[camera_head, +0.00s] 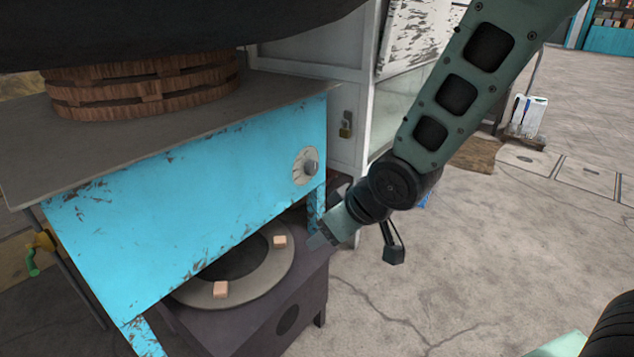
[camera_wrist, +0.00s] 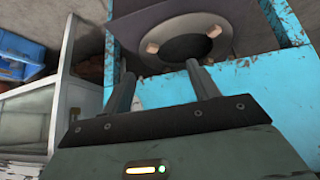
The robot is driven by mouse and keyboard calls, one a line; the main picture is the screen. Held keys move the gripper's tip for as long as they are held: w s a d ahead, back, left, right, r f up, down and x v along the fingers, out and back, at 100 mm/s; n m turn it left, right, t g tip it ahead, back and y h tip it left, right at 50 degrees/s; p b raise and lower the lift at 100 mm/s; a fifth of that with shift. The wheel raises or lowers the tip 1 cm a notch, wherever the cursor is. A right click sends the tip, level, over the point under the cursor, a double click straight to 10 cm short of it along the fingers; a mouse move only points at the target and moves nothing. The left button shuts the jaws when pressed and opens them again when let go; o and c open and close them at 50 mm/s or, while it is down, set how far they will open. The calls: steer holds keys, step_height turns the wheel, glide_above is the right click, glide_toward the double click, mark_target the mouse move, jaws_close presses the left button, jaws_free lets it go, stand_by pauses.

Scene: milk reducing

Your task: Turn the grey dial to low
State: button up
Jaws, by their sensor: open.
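The grey dial (camera_head: 311,168) sits on a pale round plate with markings at the right end of the blue front panel (camera_head: 190,210). The markings are too small to read. My gripper (camera_head: 319,236) is below and a little right of the dial in the head view, apart from it. In the wrist view my gripper (camera_wrist: 160,70) shows two spread fingers with nothing between them. The blue panel (camera_wrist: 250,88) lies beyond the fingers there. I cannot make out the dial in the wrist view.
A round burner ring (camera_head: 205,290) with small blocks stands under the blue unit. A large dark vessel on a woven wooden ring (camera_head: 145,90) stands on top. A white cabinet (camera_head: 345,120) with a padlock is behind.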

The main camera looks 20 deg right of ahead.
steer(key=w+d+f+t+y, duration=0.1)
steer(key=w+d+f+t, duration=0.1)
steer(key=w+d+t, duration=0.3)
steer(key=n+t+y, duration=0.1)
steer(key=t+y, duration=0.2)
steer(key=y, duration=0.3)
glide_toward(315, 169)
steer(key=b+x, duration=0.4)
steer(key=x, duration=0.5)
steer(key=shift+w+a+b, duration=0.1)
steer(key=shift+b, duration=0.3)
steer(key=c, duration=1)
